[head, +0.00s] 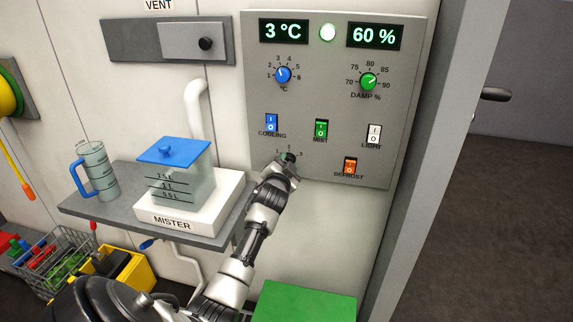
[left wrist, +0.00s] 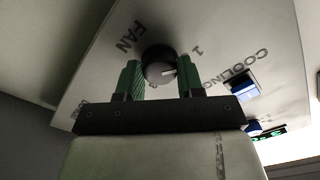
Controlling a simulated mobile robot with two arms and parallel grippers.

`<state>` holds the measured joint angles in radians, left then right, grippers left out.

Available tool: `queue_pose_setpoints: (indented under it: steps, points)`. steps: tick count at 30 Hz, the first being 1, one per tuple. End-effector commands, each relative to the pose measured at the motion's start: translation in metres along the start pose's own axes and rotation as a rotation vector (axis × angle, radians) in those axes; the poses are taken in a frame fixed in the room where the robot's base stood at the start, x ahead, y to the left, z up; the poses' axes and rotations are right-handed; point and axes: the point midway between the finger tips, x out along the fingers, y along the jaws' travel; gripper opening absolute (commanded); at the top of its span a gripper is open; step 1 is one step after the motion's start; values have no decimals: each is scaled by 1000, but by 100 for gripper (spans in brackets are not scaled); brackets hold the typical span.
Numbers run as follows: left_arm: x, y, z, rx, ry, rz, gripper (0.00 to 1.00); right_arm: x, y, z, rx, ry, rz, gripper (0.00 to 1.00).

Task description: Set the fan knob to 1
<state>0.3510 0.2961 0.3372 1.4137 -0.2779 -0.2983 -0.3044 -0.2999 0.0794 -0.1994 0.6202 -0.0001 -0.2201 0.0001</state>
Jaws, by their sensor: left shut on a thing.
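The fan knob (left wrist: 157,62) is round and dark with a white pointer mark. It sits on the grey control panel (head: 335,150), below the cooling and mist switches. In the left wrist view the pointer is toward the right and slightly down, near the side of the printed 1. My left gripper (head: 287,160) is at the knob, its two green fingers (left wrist: 161,78) on either side of it, shut on it. In the head view the gripper hides most of the knob. My right gripper is not in view.
The cooling switch (head: 271,123), mist switch (head: 321,128) and defrost switch (head: 350,166) are close around the gripper. The mister (head: 187,210) stands on a grey shelf to the left. A green box top (head: 305,303) is below, and a door frame (head: 428,130) is at right.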

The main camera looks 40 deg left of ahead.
Motion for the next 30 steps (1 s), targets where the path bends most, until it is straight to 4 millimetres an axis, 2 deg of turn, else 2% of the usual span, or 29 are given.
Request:
queue_pose_setpoints:
  steps: [14,15,19,30]
  points:
    - [0,0,0,-15,0,0,14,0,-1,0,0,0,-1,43]
    - [0,0,0,-15,0,0,44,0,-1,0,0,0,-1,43]
    - [0,0,0,-14,0,0,63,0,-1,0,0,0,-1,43]
    - [-4,1,1,-12,0,1,63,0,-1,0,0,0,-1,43]
